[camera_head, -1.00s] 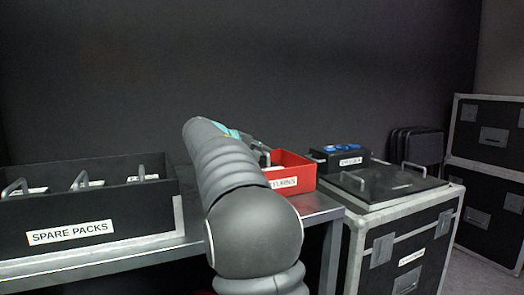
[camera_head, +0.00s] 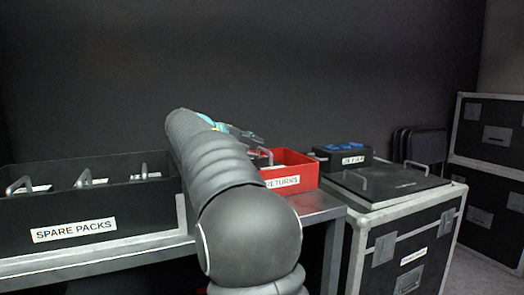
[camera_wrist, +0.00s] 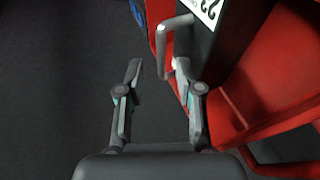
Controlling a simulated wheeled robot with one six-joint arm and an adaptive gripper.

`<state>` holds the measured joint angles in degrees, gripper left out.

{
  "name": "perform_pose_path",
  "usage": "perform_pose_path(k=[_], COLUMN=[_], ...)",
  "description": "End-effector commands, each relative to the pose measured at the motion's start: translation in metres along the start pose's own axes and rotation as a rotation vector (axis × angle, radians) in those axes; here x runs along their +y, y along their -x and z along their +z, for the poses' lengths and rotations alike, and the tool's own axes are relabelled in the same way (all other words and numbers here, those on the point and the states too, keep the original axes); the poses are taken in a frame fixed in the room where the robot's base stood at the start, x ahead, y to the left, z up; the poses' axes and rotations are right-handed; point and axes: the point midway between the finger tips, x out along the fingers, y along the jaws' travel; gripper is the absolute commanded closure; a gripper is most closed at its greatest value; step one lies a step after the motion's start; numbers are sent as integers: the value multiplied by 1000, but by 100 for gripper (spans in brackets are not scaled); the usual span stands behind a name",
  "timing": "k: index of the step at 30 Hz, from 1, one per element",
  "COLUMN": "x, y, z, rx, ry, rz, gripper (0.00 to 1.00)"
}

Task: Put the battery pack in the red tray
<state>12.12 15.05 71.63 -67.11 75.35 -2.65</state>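The red tray (camera_head: 297,172), labelled RETURNS, stands on the right end of the metal bench, partly hidden by my arm. In the wrist view its red wall (camera_wrist: 285,60) fills the right side. A dark battery pack with a white label (camera_wrist: 204,10) and a grey bar handle (camera_wrist: 161,45) appears to stand inside the tray. The handle also shows at the tray's left part in the head view (camera_head: 266,154). My gripper (camera_wrist: 158,68) is open, its fingers apart near the handle. I cannot tell whether a finger touches the handle.
A black SPARE PACKS bin (camera_head: 110,212) with several handled packs stands at left on the bench (camera_head: 130,250). More cases (camera_head: 488,150) stack at far right.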

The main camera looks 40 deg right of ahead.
Motion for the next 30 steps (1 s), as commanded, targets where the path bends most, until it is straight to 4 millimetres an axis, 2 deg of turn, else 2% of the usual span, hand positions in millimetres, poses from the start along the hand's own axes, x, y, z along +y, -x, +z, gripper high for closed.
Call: perform_pose_path(k=[1, 6, 12, 18, 30], x=[0, 0, 0, 0, 1], y=[12, 43, 64, 69, 68], z=[-1, -1, 0, 0, 1], rx=[4, 3, 1, 0, -2], ry=[0, 0, 0, 0, -1], rz=[0, 0, 0, 0, 0], gripper=[64, 64, 64, 64, 64])
